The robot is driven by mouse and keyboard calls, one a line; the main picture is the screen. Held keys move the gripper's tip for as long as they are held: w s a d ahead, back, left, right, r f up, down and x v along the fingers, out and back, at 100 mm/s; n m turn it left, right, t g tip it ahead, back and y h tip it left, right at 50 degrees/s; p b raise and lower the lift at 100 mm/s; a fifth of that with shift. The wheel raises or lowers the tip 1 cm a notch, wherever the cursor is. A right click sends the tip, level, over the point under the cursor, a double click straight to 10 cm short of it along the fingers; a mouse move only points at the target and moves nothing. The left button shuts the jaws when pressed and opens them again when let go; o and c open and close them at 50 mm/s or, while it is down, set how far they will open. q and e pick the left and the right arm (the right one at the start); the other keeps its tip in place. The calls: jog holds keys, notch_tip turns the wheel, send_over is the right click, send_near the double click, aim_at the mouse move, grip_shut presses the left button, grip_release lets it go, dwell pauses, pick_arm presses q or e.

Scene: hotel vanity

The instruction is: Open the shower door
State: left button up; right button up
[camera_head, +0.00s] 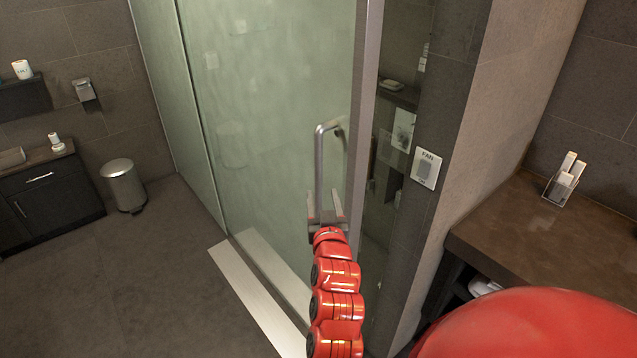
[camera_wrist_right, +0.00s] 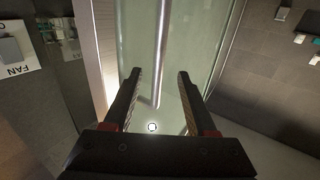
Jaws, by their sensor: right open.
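The shower door (camera_head: 265,90) is a greenish frosted glass panel with a grey metal edge on its right. Its handle (camera_head: 319,165) is an upright metal bar near that edge, and it also shows in the wrist view (camera_wrist_right: 161,50). My right gripper (camera_head: 325,195) is open at the lower part of the handle. In the wrist view the bar runs between the two open fingers (camera_wrist_right: 156,72), with a gap on each side; I cannot tell how deep it sits between them. The gripper hides the handle's lower end in the head view. My left gripper is not in view.
A brown counter (camera_head: 520,225) stands at the right, with a small holder (camera_head: 563,183) on it. A FAN switch (camera_head: 426,168) is on the wall beside the door. A pale sill (camera_head: 255,295) runs below the glass. A bin (camera_head: 123,186) stands left; the floor (camera_head: 130,270) there is clear.

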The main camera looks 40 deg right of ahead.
aim_at(319, 174)
jog(key=p+x, duration=0.1)
jog(key=x, duration=0.4)
jog(key=p+x, duration=0.2)
jog(key=x, duration=0.3)
jog(key=shift+w+d+r, duration=0.2)
jog(key=shift+w, duration=0.05)
jog(key=shift+c, duration=0.2)
grip_shut()
dwell(0.9)
